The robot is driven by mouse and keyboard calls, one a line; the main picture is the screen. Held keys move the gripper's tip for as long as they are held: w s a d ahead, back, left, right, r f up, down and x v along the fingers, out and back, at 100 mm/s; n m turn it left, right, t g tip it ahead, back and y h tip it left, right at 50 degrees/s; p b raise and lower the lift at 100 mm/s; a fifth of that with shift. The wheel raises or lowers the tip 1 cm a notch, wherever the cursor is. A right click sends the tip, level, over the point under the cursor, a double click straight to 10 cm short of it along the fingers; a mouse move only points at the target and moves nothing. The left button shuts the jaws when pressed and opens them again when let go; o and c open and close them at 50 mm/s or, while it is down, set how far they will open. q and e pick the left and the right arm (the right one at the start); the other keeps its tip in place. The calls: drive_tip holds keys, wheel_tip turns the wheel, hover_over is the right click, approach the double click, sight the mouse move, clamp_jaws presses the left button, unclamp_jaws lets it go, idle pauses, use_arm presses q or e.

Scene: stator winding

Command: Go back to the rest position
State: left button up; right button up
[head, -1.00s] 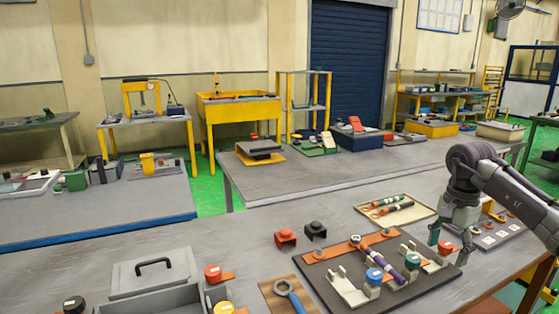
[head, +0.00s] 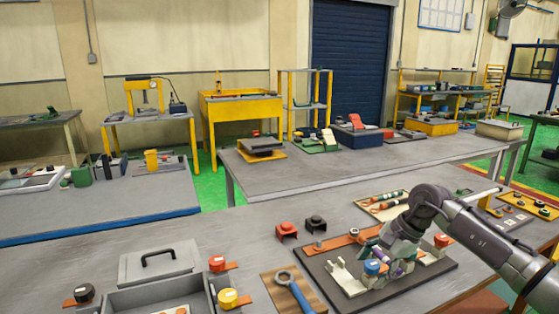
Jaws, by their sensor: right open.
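My right gripper (head: 386,254) is in the head view, reaching in from the right over a dark board (head: 398,292). It is open, with its fingers pointing down near a purple rod (head: 393,269) and a blue-capped part (head: 374,267). The gripper hides part of the rod, and I cannot tell whether it touches it. White holders (head: 345,279) stand on the board, with a red-capped part (head: 442,240) at its right. My left gripper is not in view.
A tray with striped rods (head: 384,206) lies behind my right arm.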

drive_tip(key=s+a+f+m+y, duration=0.15)
drive_tip(key=a+y, duration=0.25)
drive_tip(key=a, duration=0.7)
drive_tip(key=s+a+r+m+t+y, duration=0.4)
drive_tip(key=a+r+m+t+y, duration=0.55)
drive_tip(key=m, duration=0.65)
drive_tip(key=s+d+f+m+t+h, duration=0.2)
drive_tip(key=s+d+f+m+h, duration=0.2)
drive_tip(key=d+f+m+h, duration=0.8)
drive_tip(key=s+d+f+m+t+h, duration=0.1)
drive_tip(key=s+d+f+m+h, duration=0.35)
drive_tip(key=m, duration=1.35)
drive_tip(key=s+d+f+m+g+h, duration=0.15)
drive_tip(key=s+f+m+g, duration=0.35)
drive_tip(key=s, duration=0.6)
drive_tip(key=s+d+f+m+g, duration=0.2)
drive_tip(key=s+f+m+g, duration=0.4)
drive_tip(key=s, duration=0.5)
wheel_tip(320, 180, down, 27)
drive_tip(key=s+n, duration=0.2)
drive_tip(key=n, duration=0.1)
drive_tip(key=s+d+f+g, duration=0.2)
drive_tip(key=s+f, duration=1.4)
drive_tip(key=s, duration=0.1)
drive_tip(key=shift+d+f, duration=0.2)
drive_tip(key=shift+f, duration=0.15)
